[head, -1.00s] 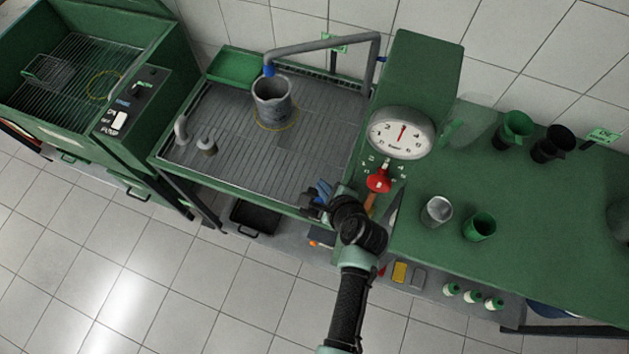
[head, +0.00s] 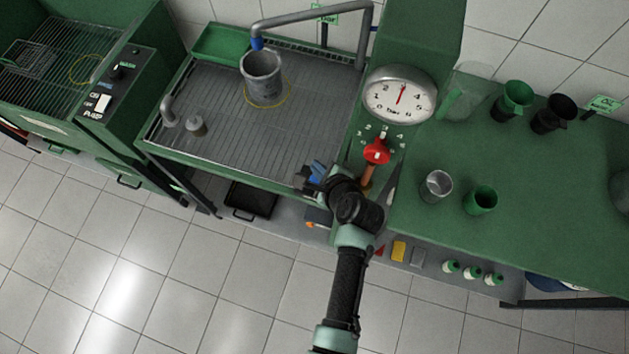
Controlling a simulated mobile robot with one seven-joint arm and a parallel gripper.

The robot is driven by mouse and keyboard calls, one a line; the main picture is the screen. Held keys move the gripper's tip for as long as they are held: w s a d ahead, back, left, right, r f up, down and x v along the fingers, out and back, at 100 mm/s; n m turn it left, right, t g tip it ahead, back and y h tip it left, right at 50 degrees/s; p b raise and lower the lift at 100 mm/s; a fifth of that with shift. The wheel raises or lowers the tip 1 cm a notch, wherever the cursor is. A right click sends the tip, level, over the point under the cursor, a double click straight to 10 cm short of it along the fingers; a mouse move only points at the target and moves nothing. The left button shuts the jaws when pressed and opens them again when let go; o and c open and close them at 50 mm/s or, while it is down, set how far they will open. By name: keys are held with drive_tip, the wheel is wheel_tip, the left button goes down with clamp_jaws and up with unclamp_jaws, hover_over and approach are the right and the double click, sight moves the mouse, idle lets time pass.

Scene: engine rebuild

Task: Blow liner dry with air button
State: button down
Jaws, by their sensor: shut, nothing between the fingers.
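The grey cylindrical liner (head: 261,78) stands upright on the slatted draining bench (head: 225,115), inside or over a thin yellow ring marking. A bent grey pipe with a blue nozzle (head: 257,43) ends just above its rim. A red knob (head: 376,152) with numbers around it sits on the green housing, below a round dial (head: 400,95). I cannot tell whether this is the air button. My gripper (head: 305,178) is shut and empty at the bench's front edge, left of the red knob and well apart from the liner. A small blue part beside my fingers is unclear.
A green washer cabinet (head: 125,75) is further left. On the right counter are a metal cup (head: 436,186), a green cup (head: 481,200) and a black jug (head: 552,114).

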drive_tip(key=shift+f+b, duration=1.9)
drive_tip(key=shift+f, duration=0.8)
drive_tip(key=shift+f, duration=0.1)
drive_tip(key=shift+f, duration=0.3)
drive_tip(key=shift+f+b, duration=0.6)
idle(0.4)
drive_tip(key=shift+r, duration=0.1)
drive_tip(key=shift+r+p, duration=0.9)
drive_tip(key=shift+p, duration=0.25)
wheel_tip(320, 180, up, 5)
drive_tip(key=p, duration=0.5)
idle(1.9)
